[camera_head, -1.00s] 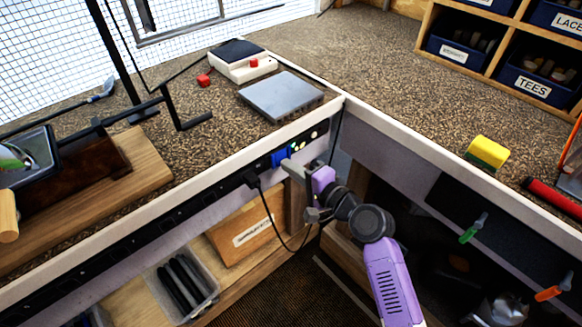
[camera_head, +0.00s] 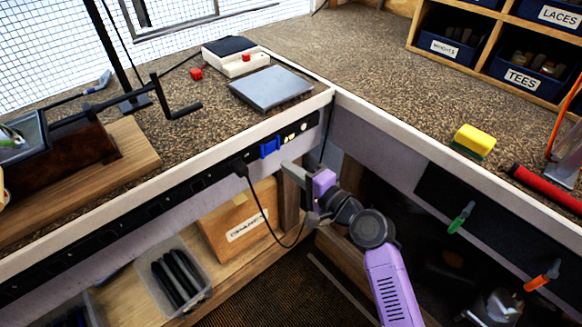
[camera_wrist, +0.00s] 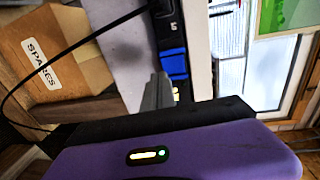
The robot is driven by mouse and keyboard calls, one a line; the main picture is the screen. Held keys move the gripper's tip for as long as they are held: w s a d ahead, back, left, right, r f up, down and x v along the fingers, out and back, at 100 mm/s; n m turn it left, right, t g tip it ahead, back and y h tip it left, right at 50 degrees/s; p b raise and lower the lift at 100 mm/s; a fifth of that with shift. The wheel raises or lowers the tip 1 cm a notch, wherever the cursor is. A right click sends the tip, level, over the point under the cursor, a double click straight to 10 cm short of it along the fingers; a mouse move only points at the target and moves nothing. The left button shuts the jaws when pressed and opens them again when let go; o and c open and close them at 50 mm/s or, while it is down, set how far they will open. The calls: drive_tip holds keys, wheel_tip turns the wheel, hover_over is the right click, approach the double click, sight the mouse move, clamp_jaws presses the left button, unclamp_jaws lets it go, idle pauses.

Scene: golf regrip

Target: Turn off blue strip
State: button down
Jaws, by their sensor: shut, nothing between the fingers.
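A black power strip (camera_head: 205,177) runs along the front edge of the bench. Its blue section (camera_head: 270,147) is near the corner end and also shows in the wrist view (camera_wrist: 173,65). My gripper (camera_head: 286,167) is shut and empty, just below and right of the blue section in the head view. A small gap shows between them there. In the wrist view my gripper (camera_wrist: 158,82) points up close to the blue section and covers part of the strip. I cannot tell the switch position.
A black cord (camera_head: 258,205) hangs from a plug in the strip. A spares box (camera_head: 240,225) and a bin of dark grips (camera_head: 180,278) sit on the shelf below. A grey plate (camera_head: 270,88) lies on the bench above. The corner cabinet side is close to my arm.

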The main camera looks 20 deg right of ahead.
drive_tip(key=s+d+f+b, duration=0.1)
drive_tip(key=s+d, duration=0.2)
drive_tip(key=s, duration=0.5)
drive_tip(key=shift+s+f, duration=0.3)
drive_tip(key=shift+s, duration=0.05)
drive_tip(key=s+d+r+n+t+h+p, duration=0.1)
drive_tip(key=s+d+r+n+t+h, duration=0.1)
drive_tip(key=s+d+n+h, duration=0.5)
drive_tip(key=s+a+r+n+g+y+p, duration=0.1)
drive_tip(key=s+a, duration=0.4)
drive_tip(key=s, duration=0.8)
drive_tip(key=s+a+r+n+g+p, duration=0.2)
drive_tip(key=s+n, duration=0.4)
drive_tip(key=s, duration=0.8)
wheel_tip(320, 180, up, 2)
drive_tip(key=a+p, duration=0.1)
drive_tip(key=a, duration=0.1)
drive_tip(key=shift+s+a+r+y, duration=0.15)
drive_tip(key=shift+s+a+y, duration=0.1)
drive_tip(key=shift+a+y, duration=0.15)
